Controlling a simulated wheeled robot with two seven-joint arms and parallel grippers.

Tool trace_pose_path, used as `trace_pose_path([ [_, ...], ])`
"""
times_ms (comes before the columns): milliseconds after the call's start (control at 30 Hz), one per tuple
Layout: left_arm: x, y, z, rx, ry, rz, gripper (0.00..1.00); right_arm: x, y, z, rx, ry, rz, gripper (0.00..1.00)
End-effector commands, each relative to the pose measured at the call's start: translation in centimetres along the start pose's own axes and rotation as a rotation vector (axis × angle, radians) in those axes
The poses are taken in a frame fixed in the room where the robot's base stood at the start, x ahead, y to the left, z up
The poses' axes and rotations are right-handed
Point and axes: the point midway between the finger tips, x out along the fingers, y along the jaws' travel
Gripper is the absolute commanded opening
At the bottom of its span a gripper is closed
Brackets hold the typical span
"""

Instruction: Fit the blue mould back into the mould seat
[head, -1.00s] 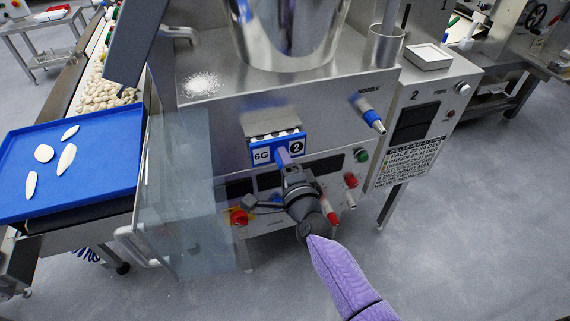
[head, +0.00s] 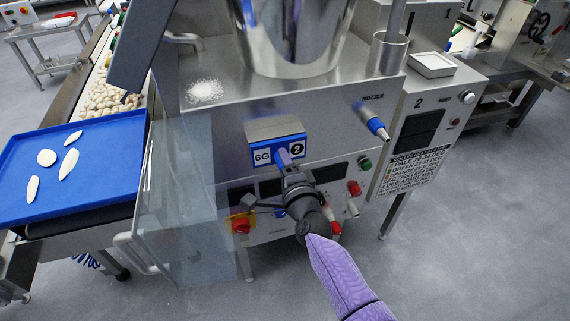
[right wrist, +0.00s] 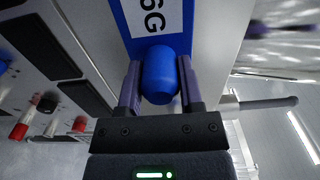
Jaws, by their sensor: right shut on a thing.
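The blue mould (head: 278,153), labelled "6G" and "2", is at the mould seat (head: 274,128) on the front of the steel machine. Only its blue front face shows, lying under the seat's steel top edge; I cannot tell how deep it sits. My right gripper (head: 288,162) is shut on the mould's rounded blue handle. In the right wrist view the handle (right wrist: 160,76) lies between the two fingers (right wrist: 160,90), with the "6G" label (right wrist: 153,17) beyond it. My left gripper is not in view.
A blue-tipped nozzle (head: 376,126) sticks out right of the seat. Buttons and a red knob (head: 241,226) sit below. A clear guard panel (head: 185,200) stands left, beside a blue tray (head: 75,165) with pale pieces. Open floor lies to the right.

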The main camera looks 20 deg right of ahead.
Motion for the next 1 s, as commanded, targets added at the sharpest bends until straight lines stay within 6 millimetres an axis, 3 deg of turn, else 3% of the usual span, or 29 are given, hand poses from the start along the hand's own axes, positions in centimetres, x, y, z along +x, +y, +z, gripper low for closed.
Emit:
trace_pose_path([
  [567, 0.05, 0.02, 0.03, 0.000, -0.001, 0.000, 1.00, 0.18, -0.11, -0.02, -0.001, 0.001, -0.003, 0.00],
  [600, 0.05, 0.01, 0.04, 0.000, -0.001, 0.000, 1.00, 0.18, -0.12, -0.02, -0.001, 0.001, -0.003, 0.49],
  [800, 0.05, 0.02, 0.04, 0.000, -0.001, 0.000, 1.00, 0.16, -0.07, -0.02, 0.000, 0.000, -0.002, 0.88],
  [967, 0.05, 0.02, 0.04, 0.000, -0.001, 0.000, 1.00, 0.15, -0.04, -0.01, 0.000, 0.000, -0.001, 0.88],
  [1000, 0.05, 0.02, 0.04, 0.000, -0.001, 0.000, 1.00, 0.12, 0.06, 0.00, 0.000, 0.000, 0.002, 0.96],
])
